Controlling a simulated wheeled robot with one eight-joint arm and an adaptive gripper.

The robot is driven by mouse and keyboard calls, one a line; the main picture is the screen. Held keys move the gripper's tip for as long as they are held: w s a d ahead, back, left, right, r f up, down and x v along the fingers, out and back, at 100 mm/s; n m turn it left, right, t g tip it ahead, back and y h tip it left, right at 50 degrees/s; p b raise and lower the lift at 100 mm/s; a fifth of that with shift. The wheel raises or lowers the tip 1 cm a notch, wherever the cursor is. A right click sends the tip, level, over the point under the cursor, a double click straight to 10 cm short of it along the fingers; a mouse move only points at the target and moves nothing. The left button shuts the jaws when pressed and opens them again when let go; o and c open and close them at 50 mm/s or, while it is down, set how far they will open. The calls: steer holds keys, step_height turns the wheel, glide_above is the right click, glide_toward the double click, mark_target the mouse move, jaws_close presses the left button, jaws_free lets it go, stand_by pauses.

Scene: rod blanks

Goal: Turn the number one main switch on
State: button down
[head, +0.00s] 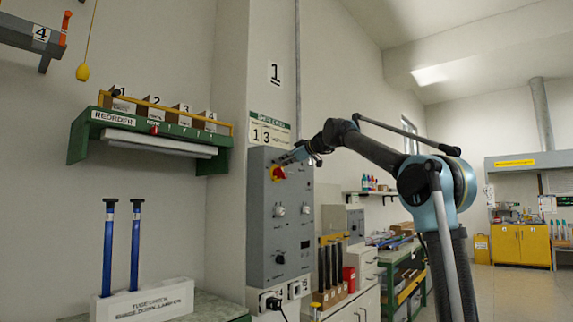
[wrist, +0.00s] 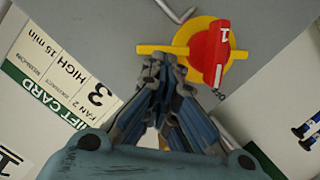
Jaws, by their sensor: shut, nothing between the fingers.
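The number one main switch is a red handle on a yellow disc, high on the grey cabinet (head: 262,235) in the head view (head: 278,173). In the wrist view the red handle (wrist: 211,50) bears a white "1" and runs up and down the picture across the yellow disc (wrist: 188,44). My gripper (head: 284,161) is at the cabinet's upper part, close beside the switch. In the wrist view its fingertips (wrist: 163,66) are together, just left of the red handle and near the disc's edge. They hold nothing. I cannot tell whether they touch the switch.
Below the switch the cabinet has knobs (head: 279,210). A shift card (head: 269,132) is on the wall above it. A green reorder shelf (head: 150,130) is at left. Two blue rods (head: 107,250) stand in a white block. Dark rods (head: 333,262) stand in a rack at right.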

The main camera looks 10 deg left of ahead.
steer(key=w+m, duration=0.1)
steer(key=w+d+f+m+g, duration=0.1)
steer(key=m, duration=0.1)
stand_by(0.5)
steer(key=shift+w+d+f, duration=0.1)
steer(key=shift+w+f, duration=0.1)
steer(key=shift+f, duration=0.1)
stand_by(0.9)
stand_by(0.3)
steer(key=shift+r, duration=0.1)
